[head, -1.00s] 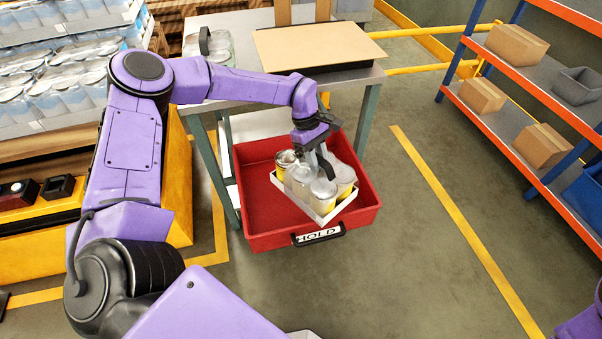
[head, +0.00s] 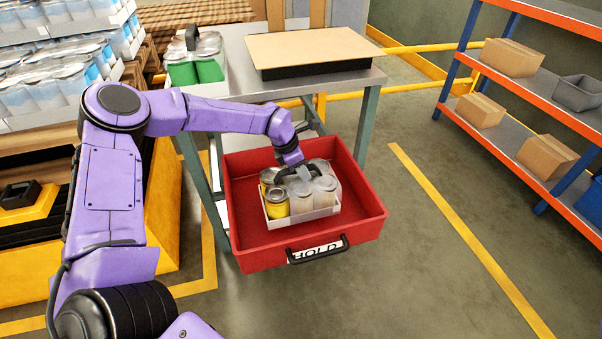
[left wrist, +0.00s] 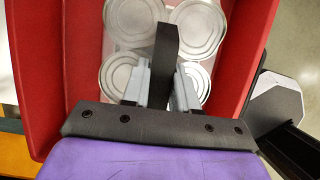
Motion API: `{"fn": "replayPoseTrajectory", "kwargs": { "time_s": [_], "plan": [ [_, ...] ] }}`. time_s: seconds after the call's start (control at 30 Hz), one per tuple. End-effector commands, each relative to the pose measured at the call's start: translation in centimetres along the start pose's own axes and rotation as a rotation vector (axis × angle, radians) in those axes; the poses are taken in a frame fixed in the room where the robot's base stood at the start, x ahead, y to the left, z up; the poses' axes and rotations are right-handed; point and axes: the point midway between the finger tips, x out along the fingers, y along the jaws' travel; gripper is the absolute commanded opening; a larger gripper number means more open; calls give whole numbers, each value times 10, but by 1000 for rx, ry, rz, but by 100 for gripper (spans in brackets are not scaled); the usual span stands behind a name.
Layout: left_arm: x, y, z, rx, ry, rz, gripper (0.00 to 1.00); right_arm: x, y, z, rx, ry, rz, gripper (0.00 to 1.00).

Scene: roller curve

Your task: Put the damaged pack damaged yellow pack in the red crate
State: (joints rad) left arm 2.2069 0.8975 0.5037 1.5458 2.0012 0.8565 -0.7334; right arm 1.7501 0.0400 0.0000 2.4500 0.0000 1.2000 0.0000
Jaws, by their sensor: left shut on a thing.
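The damaged yellow pack (head: 300,212) is a white tray of several cans with pale lids and a black handle. A yellow can stands at its front left corner. The pack sits inside the walls of the red crate (head: 370,212), which has a HOLD label on its front. I cannot tell whether its base touches the crate floor. My left gripper (head: 300,173) is above the pack, shut on its black handle. In the left wrist view the handle (left wrist: 167,55) stands between the fingers, with can lids around it and red crate walls (left wrist: 55,60) on both sides. My right gripper is out of view.
A metal table (head: 365,80) behind the crate holds a flat cardboard-topped stack (head: 315,50) and a pack of green cans (head: 208,70). Packs of blue-white cans stand at the left. Shelves with boxes (head: 510,58) stand at the right. The floor right of the crate is clear.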

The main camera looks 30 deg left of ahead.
Motion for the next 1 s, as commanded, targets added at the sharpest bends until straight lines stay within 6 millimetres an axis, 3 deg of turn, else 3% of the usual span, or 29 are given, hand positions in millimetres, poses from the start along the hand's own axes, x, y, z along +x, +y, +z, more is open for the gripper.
{"fn": "replayPoseTrajectory", "kwargs": {
  "time_s": [0.4, 0.73, 0.77, 0.8, 1.0],
  "plan": [
    [45, 0, -16, 3, -3, 2, 0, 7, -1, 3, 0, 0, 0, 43],
    [48, 0, -18, 3, -4, 2, 0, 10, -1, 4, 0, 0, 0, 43],
    [48, 0, -19, 2, 0, 0, 38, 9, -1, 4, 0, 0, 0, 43],
    [48, 0, -19, 2, 0, 0, 51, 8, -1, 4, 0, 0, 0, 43],
    [48, 0, -19, 2, 0, 0, 53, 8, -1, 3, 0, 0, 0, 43]
  ]
}}
